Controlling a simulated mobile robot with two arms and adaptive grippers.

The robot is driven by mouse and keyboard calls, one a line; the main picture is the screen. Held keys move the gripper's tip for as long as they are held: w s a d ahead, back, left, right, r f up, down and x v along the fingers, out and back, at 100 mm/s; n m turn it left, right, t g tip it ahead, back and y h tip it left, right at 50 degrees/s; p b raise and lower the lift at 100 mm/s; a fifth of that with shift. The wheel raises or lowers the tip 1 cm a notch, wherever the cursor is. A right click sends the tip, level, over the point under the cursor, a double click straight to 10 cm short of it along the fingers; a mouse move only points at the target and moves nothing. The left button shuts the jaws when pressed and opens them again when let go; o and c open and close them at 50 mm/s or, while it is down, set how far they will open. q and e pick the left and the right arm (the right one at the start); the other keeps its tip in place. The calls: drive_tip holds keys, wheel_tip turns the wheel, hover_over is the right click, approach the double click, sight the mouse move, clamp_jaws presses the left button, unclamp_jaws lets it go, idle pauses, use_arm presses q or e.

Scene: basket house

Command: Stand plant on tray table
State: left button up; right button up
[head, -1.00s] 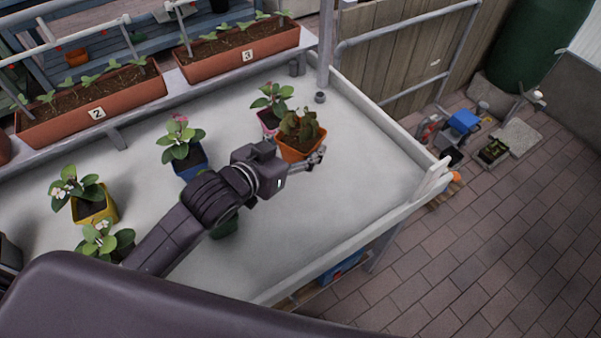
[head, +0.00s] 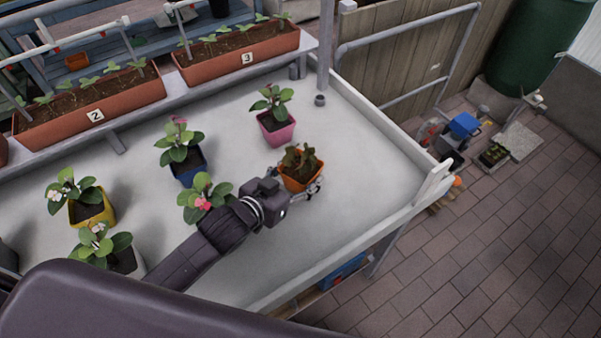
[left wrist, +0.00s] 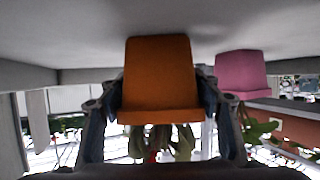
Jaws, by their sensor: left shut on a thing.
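The plant, dark green-brown leaves in an orange pot (head: 293,184), is over the right part of the white tray table (head: 365,185), which has a raised rim. My left gripper (head: 305,188) is shut on the orange pot from the near side. In the left wrist view, which is upside down, the gripper's fingers (left wrist: 160,92) lie on both sides of the orange pot (left wrist: 160,65). The pot looks upright and very close to the tray surface; I cannot tell whether it touches. My right gripper is not in view.
A pink pot (head: 276,133) stands just behind the orange one. Blue (head: 188,172), yellow (head: 92,212) and other potted plants stand to the left. Long planters (head: 245,65) line the back. The tray is bare to the right, up to its rim (head: 385,130).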

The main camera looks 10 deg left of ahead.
use_arm(q)
drive_tip(key=o, duration=1.4)
drive_tip(key=v, duration=1.2)
drive_tip(key=shift+a+r, duration=0.1)
